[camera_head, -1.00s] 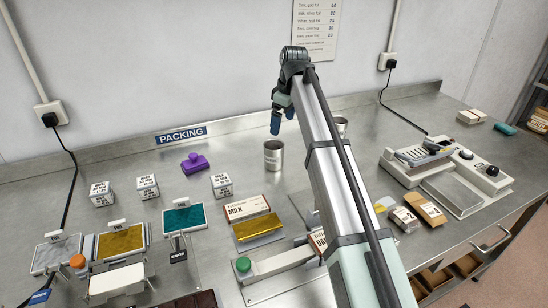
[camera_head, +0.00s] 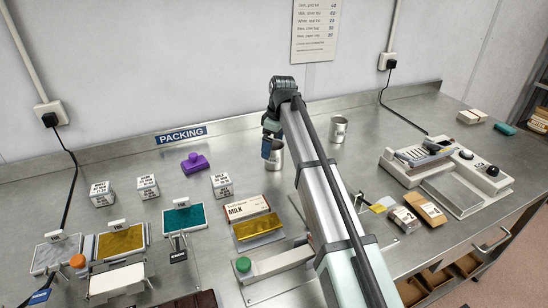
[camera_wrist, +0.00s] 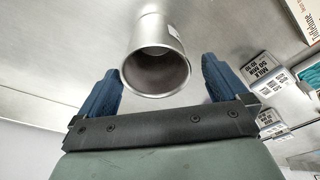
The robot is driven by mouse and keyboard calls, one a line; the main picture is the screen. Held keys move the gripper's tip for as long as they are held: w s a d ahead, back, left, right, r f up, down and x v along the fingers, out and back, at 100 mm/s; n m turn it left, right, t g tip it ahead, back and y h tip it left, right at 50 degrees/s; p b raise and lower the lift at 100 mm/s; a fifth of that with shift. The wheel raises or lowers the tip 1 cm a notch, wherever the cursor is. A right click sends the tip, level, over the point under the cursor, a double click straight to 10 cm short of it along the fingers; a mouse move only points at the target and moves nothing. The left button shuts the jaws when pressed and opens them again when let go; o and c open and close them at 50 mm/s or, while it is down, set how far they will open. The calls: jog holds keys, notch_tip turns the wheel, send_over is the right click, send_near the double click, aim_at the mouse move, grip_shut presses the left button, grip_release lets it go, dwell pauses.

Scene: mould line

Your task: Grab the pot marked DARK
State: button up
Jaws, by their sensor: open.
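A metal pot (camera_head: 276,156) stands on the steel bench behind the milk box, partly hidden by my gripper (camera_head: 267,148). No readable mark shows on it. In the wrist view this pot (camera_wrist: 157,32) has its open mouth towards the camera, with a brownish inside. My gripper (camera_wrist: 160,68) is open and empty, with one blue finger on each side of the pot's rim and visible gaps between. A second metal pot (camera_head: 338,129) stands farther right, beyond my arm; I cannot read a mark on it either.
A milk box (camera_head: 246,207) and a gold bar pack (camera_head: 257,229) lie in front of the near pot. A purple stamp (camera_head: 195,163) and small printed blocks (camera_head: 222,185) stand to its left. A scale (camera_head: 455,190) is at the right. Bench behind the pot is clear.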

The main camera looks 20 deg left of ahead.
jog(key=f, duration=0.5)
jog(key=shift+w, duration=0.2)
jog(key=c, duration=1)
jog(key=shift+c, duration=0.2)
jog(key=shift+r, duration=0.15)
